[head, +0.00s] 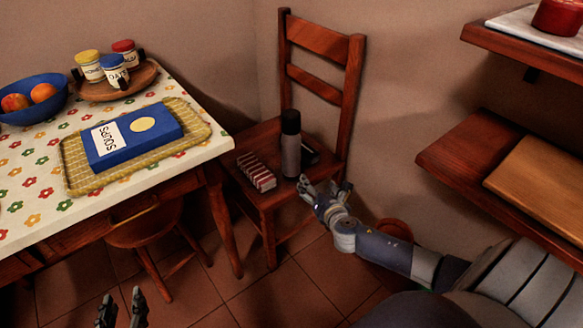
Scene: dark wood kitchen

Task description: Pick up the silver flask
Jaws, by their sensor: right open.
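The silver flask (290,155) stands upright on the seat of a wooden chair (259,196), with a black cap on top. My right gripper (323,184) is open and empty, just right of the flask and nearer to me, at the chair seat's right edge. A small gap seems to show between its fingers and the flask. My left gripper (122,309) is at the bottom edge, far from the flask, with its fingers apart and nothing between them.
A row of small red-and-white boxes (256,171) lies left of the flask; a dark object (311,152) is behind it at right. A table (210,152) with a blue book (133,137) stands left. Wooden shelves (455,155) jut out at right.

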